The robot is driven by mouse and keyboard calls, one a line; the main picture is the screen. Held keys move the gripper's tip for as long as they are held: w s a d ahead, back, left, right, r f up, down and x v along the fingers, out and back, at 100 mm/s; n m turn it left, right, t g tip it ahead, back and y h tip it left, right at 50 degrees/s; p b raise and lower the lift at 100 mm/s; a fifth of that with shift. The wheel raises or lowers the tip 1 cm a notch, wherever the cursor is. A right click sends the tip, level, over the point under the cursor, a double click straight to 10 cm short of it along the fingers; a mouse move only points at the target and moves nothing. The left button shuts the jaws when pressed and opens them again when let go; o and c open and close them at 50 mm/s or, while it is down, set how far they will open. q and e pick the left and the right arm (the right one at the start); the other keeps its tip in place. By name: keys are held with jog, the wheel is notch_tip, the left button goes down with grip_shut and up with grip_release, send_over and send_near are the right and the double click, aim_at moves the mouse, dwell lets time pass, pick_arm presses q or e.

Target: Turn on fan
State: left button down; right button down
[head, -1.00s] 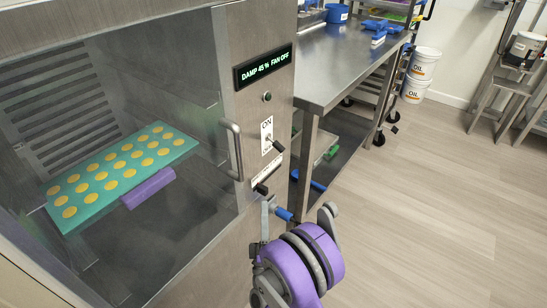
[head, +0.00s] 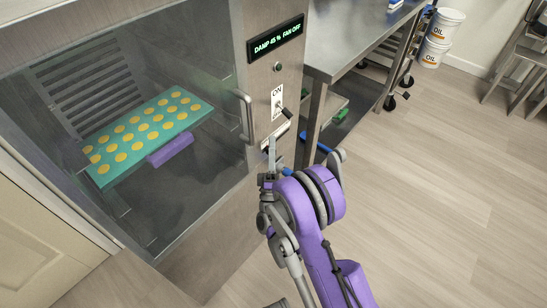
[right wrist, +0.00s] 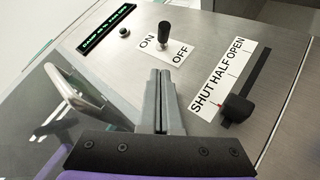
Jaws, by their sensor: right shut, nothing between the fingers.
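The fan switch (head: 286,112) is a black-tipped toggle on the steel cabinet's front panel, beside an ON/OFF label (head: 277,98). It also shows in the right wrist view (right wrist: 165,29), just beyond my fingertips. The display (head: 276,41) reads "DAMP 45 % FAN OFF". My right gripper (head: 271,147) is shut and empty, in front of the panel and below the switch. In the right wrist view its fingers (right wrist: 160,78) point toward the switch with a gap between.
A black slider knob (right wrist: 237,108) with a SHUT/HALF/OPEN label sits right of my fingers in the wrist view. A door handle (head: 246,115) stands left of the switch. A round button (head: 277,67) is above it. A steel table (head: 345,45) is at right.

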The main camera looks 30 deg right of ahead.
aim_at(285, 111)
jog(key=shift+w+d+r, duration=0.35)
jog(key=shift+d+r, duration=0.2)
jog(key=shift+d, duration=0.15)
jog(key=shift+w+d+r, duration=0.35)
jog(key=shift+d+r, duration=0.25)
jog(key=shift+d, duration=0.1)
jog(key=shift+w+d+r, duration=0.35)
jog(key=shift+d+r, duration=0.2)
jog(key=shift+d, duration=0.15)
jog(key=shift+s+d+r+n+y+p, duration=0.1)
jog(key=shift+s+r+n+y+p, duration=0.15)
jog(key=shift+n+y, duration=0.55)
jog(key=shift+s+d+r+n+y+p, duration=0.1)
jog(key=shift+r+n+y+p, duration=0.1)
jog(key=shift+n+y, duration=0.55)
jog(key=shift+y, duration=0.25)
jog(key=r+n+g+y+p, duration=0.1)
jog(key=n, duration=0.1)
jog(key=r+n+g+y+p, duration=0.1)
jog(key=n+y, duration=0.1)
jog(key=s+r+n+g+y+p, duration=0.1)
jog(key=n+g+p, duration=0.1)
jog(key=shift+d+r, duration=0.1)
jog(key=shift+d, duration=0.1)
